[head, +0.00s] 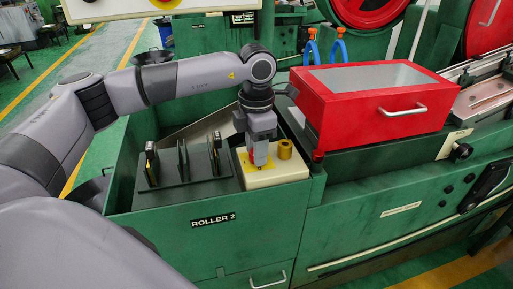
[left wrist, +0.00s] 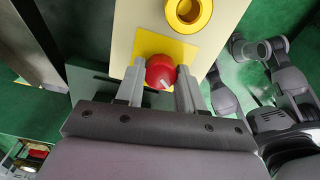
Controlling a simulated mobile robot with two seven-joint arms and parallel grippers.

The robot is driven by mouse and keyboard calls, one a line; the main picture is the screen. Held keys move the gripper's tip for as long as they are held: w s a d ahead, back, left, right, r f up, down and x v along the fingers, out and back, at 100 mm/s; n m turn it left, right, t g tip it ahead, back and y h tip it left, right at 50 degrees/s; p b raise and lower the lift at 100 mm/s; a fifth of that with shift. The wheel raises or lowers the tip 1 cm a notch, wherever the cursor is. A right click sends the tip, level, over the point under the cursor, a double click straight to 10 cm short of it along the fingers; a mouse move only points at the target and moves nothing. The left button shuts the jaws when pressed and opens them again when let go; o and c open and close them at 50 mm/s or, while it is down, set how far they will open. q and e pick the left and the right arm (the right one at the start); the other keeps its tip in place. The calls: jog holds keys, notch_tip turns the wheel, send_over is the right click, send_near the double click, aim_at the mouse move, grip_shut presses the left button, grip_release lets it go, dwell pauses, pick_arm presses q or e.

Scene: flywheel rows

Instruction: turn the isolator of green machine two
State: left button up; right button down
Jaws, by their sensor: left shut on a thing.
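The isolator is a red knob (left wrist: 160,72) on a yellow plate, on top of a cream box (head: 277,178) in the green machine labelled ROLLER 2 (head: 214,219). My left gripper (head: 261,160) points down at the box in the head view. In the left wrist view my left gripper (left wrist: 160,90) has its two fingers on either side of the red knob, shut on it. A small white mark shows on the knob. In the head view the fingers mostly hide the knob. My right gripper is not in view.
A yellow ring-shaped part (head: 285,149) stands on the box just right of the gripper. A red drawer box (head: 372,100) sits to the right. A dark rack (head: 184,168) with upright plates stands left of the cream box.

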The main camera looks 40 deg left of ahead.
pick_arm(q)
jog(key=m, duration=1)
jog(key=shift+w+r+b, duration=0.1)
jog(key=shift+b, duration=0.2)
dwell(0.4)
jog(key=o, duration=1)
jog(key=shift+o, duration=0.2)
notch_tip(320, 180, up, 7)
jog(key=shift+r, duration=0.1)
